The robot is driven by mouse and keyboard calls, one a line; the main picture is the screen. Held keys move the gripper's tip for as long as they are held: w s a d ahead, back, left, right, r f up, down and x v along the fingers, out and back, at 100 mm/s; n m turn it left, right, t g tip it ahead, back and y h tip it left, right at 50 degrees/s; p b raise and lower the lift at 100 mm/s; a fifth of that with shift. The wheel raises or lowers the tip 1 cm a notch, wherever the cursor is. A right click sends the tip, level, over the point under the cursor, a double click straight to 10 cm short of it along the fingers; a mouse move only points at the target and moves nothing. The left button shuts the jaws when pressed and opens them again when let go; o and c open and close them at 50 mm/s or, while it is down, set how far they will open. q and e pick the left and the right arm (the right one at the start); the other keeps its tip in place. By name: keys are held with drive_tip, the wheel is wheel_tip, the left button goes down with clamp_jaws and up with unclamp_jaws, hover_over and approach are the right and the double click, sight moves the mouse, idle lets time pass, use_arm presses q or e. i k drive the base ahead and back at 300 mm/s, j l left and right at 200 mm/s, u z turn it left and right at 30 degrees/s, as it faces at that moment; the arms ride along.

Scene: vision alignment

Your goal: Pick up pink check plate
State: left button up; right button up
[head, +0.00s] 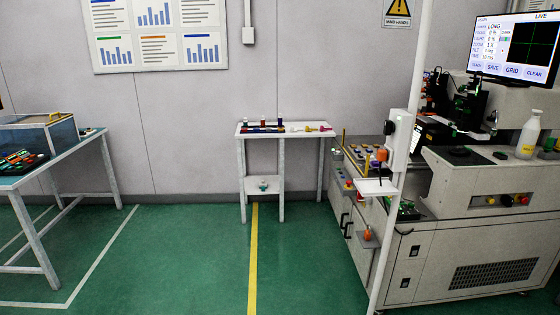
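I cannot make out a pink check plate for certain in the head view. A small pink item (326,128) lies at the right end of the small white table (250,134) by the back wall, but it is too small to identify. Small yellowish items (309,129) lie beside it. Coloured items (262,128) stand further left on the same tabletop. Neither of my grippers shows in this view.
A large machine (490,235) with a monitor (512,47) fills the right side. A white post (405,150) stands before it. A table (70,158) with a clear-sided box (62,128) is at the left. Green floor (185,265) with a yellow line (253,265) is open.

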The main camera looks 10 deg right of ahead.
sight(326, 127)
drive_tip(key=i, duration=2)
